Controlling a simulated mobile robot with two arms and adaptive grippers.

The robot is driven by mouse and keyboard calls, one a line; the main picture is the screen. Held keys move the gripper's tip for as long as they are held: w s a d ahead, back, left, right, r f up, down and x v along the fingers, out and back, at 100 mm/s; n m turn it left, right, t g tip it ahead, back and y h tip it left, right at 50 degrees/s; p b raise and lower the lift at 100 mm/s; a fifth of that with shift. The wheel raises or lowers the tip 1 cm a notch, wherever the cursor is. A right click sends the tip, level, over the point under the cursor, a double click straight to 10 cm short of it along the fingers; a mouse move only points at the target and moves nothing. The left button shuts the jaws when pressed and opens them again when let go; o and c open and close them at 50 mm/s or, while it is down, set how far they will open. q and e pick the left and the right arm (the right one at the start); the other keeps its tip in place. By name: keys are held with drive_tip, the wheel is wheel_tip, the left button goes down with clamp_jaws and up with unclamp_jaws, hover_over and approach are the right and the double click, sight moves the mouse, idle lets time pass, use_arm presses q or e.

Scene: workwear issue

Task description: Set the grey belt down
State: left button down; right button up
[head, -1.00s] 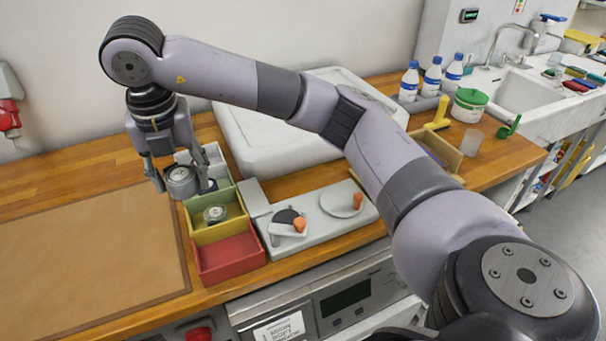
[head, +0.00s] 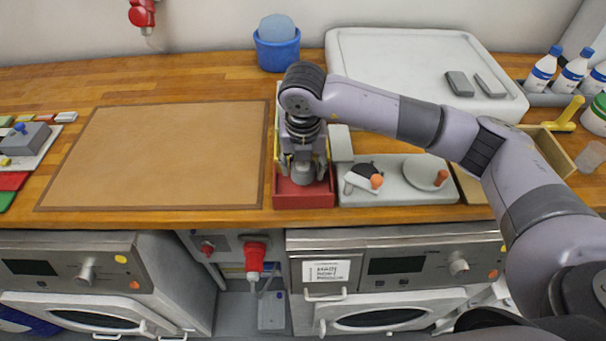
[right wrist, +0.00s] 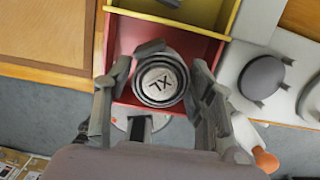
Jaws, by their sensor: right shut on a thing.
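The grey belt, rolled into a coil with "XL" on its top (right wrist: 160,83), is between the fingers of my right gripper (head: 303,168). In the head view the belt (head: 303,175) appears at the red compartment (head: 303,201), the nearest of the coloured row. In the right wrist view the belt is over the front part of this red compartment (right wrist: 124,40), whose visible floor is bare. I cannot tell how far the belt is above the floor. My right gripper is shut on the belt. My left gripper is not in view.
Behind the red compartment is a yellow one (right wrist: 205,12), mostly hidden by my arm in the head view. A grey board with orange knobs (head: 410,185) stands close on the right. A wide brown mat (head: 165,155) lies clear on the left.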

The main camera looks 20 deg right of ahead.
sight(303, 189)
wheel_tip(303, 189, down, 4)
drive_tip(key=shift+f+p, duration=0.1)
drive_tip(key=shift+p, duration=0.35)
drive_tip(key=shift+f, duration=0.15)
drive_tip(key=shift+f, duration=0.2)
drive_tip(key=o, duration=1.3)
drive_tip(key=shift+o, duration=0.2)
drive_tip(key=shift+r, duration=0.2)
